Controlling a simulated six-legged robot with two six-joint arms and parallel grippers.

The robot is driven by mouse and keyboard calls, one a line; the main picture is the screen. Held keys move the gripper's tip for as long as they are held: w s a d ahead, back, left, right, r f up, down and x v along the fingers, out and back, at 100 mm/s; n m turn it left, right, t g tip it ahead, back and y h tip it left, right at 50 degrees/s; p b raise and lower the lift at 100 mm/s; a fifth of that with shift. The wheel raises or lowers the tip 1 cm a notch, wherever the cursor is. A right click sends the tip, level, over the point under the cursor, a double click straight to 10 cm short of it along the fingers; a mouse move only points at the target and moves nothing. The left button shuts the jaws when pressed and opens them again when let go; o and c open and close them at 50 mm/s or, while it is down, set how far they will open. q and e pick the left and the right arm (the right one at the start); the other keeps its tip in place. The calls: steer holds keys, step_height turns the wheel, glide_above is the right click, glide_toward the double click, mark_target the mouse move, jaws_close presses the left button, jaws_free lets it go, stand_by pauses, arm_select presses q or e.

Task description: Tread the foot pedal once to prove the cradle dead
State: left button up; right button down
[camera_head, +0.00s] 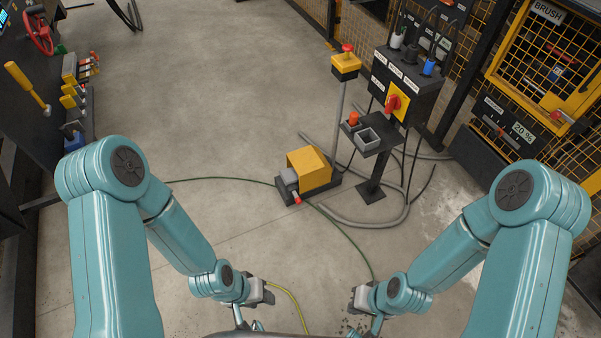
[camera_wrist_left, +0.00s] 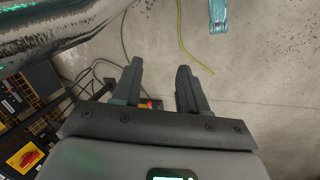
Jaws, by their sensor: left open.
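The foot pedal (camera_head: 311,168) is a yellow hooded box on a dark base on the concrete floor, mid-view in the head view. A grey part with a small red tip shows at its front left. My left gripper (camera_head: 266,293) hangs on the near side of the pedal, apart from it. In the left wrist view its two dark fingers (camera_wrist_left: 160,72) stand apart with nothing between them. My right gripper (camera_head: 357,298) is low in the head view, also apart from the pedal; its jaws are too small to judge. The cradle cannot be made out.
A black control box (camera_head: 408,84) with a red-and-yellow rotary switch stands behind the pedal, beside a yellow button post (camera_head: 345,66). Grey hoses and a green cable (camera_head: 345,238) cross the floor. A dark tool bench (camera_head: 40,110) is at left, yellow mesh guarding (camera_head: 545,60) at right.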

arm_select(q)
jaws_close()
stand_by(1.6)
